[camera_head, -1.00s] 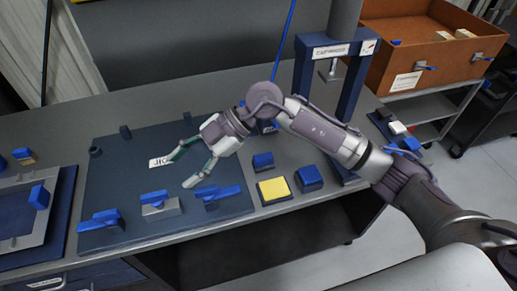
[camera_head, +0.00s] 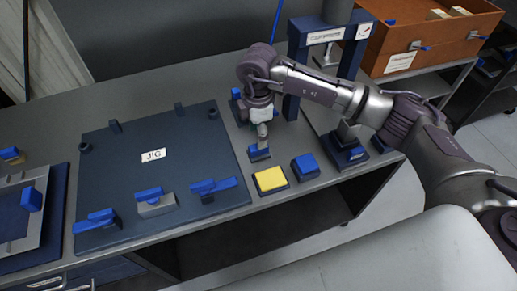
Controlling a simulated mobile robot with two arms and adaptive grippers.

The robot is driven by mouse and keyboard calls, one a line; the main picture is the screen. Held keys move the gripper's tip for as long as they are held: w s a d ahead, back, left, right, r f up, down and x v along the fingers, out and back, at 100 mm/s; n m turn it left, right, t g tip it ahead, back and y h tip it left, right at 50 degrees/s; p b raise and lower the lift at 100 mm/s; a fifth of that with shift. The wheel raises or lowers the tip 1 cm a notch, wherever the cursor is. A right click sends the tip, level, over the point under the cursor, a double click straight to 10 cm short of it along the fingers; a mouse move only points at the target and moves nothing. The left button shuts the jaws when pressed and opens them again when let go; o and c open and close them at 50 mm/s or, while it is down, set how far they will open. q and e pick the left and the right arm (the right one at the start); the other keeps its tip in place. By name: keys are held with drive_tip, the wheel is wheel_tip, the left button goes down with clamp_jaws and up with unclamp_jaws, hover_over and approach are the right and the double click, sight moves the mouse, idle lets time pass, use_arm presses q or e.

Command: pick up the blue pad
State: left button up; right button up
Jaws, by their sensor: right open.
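A blue pad (camera_head: 306,167) on a dark base lies near the table's front edge, just right of a yellow pad (camera_head: 270,180). A smaller blue block (camera_head: 259,152) on a dark base sits behind the yellow pad. My right gripper (camera_head: 262,139) is open and points down just above this smaller block, to the left of and behind the blue pad. Its fingers overlap in this view, and whether they touch the block cannot be told. My left gripper is not in view.
A dark jig board (camera_head: 150,190) with several blue-handled clamps lies to the left. A blue press frame (camera_head: 296,75) stands behind my right arm. An orange box (camera_head: 425,45) stands at the back right. Bare grey tabletop (camera_head: 215,85) lies behind the jig.

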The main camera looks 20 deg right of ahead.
sight(255, 155)
drive_tip(key=f, duration=0.2)
drive_tip(key=s+f+p, duration=0.1)
drive_tip(key=f, duration=0.1)
drive_tip(key=shift+f, duration=0.2)
drive_tip(key=shift+w+f, duration=0.1)
drive_tip(key=shift+f, duration=0.3)
clamp_jaws()
